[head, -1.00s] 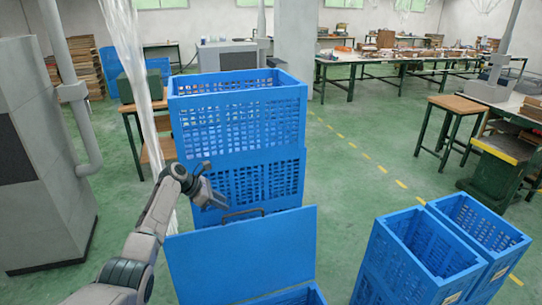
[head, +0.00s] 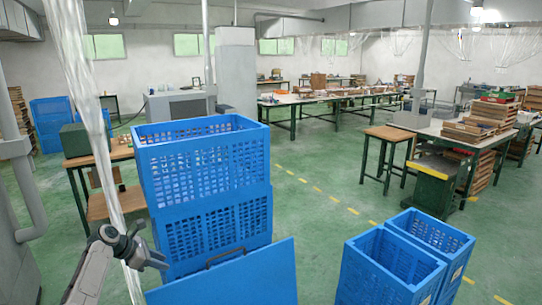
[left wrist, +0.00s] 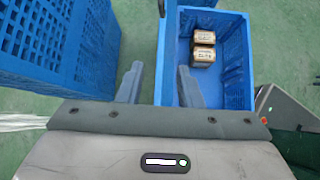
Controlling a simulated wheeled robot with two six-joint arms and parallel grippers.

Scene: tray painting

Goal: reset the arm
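My left arm comes in at the lower left of the head view, and its gripper (head: 150,250) is beside the stacked blue crates, with nothing between its fingers. In the left wrist view the two fingers (left wrist: 158,78) stand apart over a blue crate (left wrist: 238,94). Two small brown boxes, a nearer one (left wrist: 203,57) and a farther one (left wrist: 203,37), lie in that crate. My right gripper is in neither view.
Stacked blue crates (head: 205,160) stand close to my left arm. A blue panel with a dark handle (head: 235,278) is in front of them. More blue crates (head: 395,262) stand at lower right. Green floor is open in the middle (head: 325,195).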

